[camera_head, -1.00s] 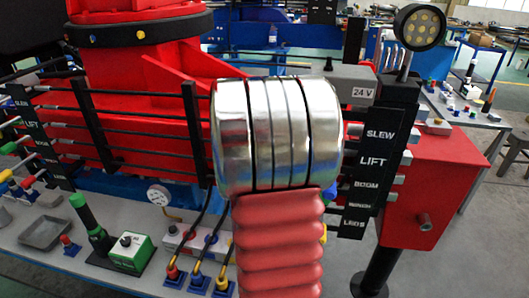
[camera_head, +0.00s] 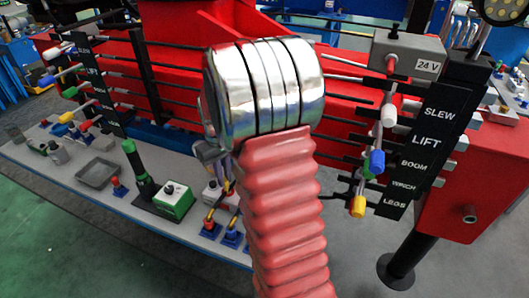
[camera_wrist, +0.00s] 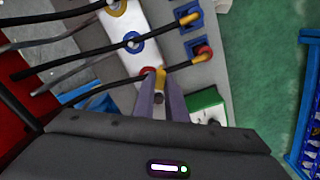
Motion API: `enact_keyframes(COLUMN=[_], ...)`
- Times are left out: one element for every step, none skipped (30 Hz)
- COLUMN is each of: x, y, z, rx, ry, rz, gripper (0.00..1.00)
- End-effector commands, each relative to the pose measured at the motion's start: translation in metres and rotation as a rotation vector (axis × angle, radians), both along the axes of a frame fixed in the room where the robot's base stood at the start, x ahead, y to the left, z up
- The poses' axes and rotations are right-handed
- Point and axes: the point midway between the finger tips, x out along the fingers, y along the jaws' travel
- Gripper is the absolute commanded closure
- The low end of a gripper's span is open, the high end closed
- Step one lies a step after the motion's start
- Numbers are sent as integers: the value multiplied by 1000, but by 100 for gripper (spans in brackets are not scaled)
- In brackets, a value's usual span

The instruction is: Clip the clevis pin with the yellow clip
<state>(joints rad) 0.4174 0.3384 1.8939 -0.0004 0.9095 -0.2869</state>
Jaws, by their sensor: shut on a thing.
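In the wrist view my gripper (camera_wrist: 160,80) has its two grey fingers close together, shut on a small yellow piece that looks like the yellow clip (camera_wrist: 161,76). Only a small part of the piece shows at the fingertips. A dark round shape sits between the fingers, and I cannot tell what it is. The fingers overlie the grey bench close to a white block with coloured rings (camera_wrist: 122,22). In the head view my arm hides the gripper and the clip. I cannot make out the clevis pin in either view.
A green box (camera_head: 174,200), a grey tray (camera_head: 97,173) and black hoses with coloured ends (camera_wrist: 190,60) lie around the bench. A lever panel (camera_head: 425,140) labelled SLEW, LIFT, BOOM and LEGS stands at the right, with a grey 24 V box (camera_head: 408,56) above.

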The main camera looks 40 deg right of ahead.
Motion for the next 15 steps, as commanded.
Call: enact_keyframes(x=[12,18,27,33,38,46,51,56,61,65,68,72,74,76,78], y=[16,24,36,45,54,66,75,84,95,103,110,118,123,127,132], z=[0,0,0,0,0,0,0,0,0,0,0,0,0,0,1], rx=[0,0,0,0,0,0,0,0,0,0,0,0,0,0,0], ry=[1,1,1,0,1,0,0,0,0,0,0,1,1,0,0], rz=[21,30,41,50,59,70,79,87,96,104,108,115,118,122,126], gripper=[100,100,100,100,100,100,100,100,100,100,100,100,100,100,100])
